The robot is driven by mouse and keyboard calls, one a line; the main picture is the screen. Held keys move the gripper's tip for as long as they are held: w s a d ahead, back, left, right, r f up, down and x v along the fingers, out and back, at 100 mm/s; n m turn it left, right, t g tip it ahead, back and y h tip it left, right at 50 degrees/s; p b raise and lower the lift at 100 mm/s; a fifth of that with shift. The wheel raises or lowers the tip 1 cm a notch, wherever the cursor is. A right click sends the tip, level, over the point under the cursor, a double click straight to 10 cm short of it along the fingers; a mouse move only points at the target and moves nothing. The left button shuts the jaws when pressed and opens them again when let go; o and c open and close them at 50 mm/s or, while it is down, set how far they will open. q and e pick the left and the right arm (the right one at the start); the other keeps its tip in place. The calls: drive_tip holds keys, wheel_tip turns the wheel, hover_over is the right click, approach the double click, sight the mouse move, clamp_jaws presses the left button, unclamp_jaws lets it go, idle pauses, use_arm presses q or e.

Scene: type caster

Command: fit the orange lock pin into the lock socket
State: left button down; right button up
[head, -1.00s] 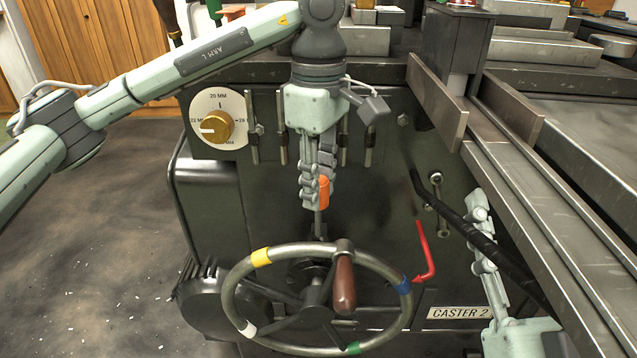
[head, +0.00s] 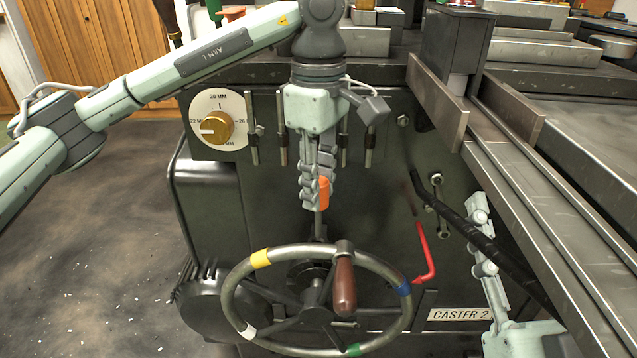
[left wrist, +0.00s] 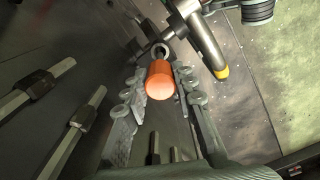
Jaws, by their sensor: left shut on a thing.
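The lock pin has an orange grip (head: 323,193) and a thin grey shank pointing down. My left gripper (head: 318,190) is shut on the orange grip, above the handwheel. In the left wrist view the orange end (left wrist: 161,82) sits between the two fingers. A ring-shaped opening, which looks like the lock socket (left wrist: 162,50), shows just beyond the pin. The pin appears close to it and roughly in line; I cannot tell whether the tip has entered. My right gripper (head: 482,235) is at the lower right, beside the machine front, its opening unclear.
The handwheel (head: 262,257) with coloured bands and a brown handle (head: 344,286) stands just below the pin. A red lever (head: 427,255) and a black bar (head: 495,245) are to the right. A dial (head: 215,125) and vertical rods are behind.

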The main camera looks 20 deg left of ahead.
sight(318, 238)
use_arm(q)
drive_tip(key=shift+f+b, duration=2.65)
drive_tip(key=shift+f, duration=0.55)
drive_tip(key=c, duration=1.2)
unclamp_jaws()
drive_tip(key=shift+o, duration=0.2)
wheel_tip(318, 238, up, 12)
drive_tip(key=shift+r, duration=0.1)
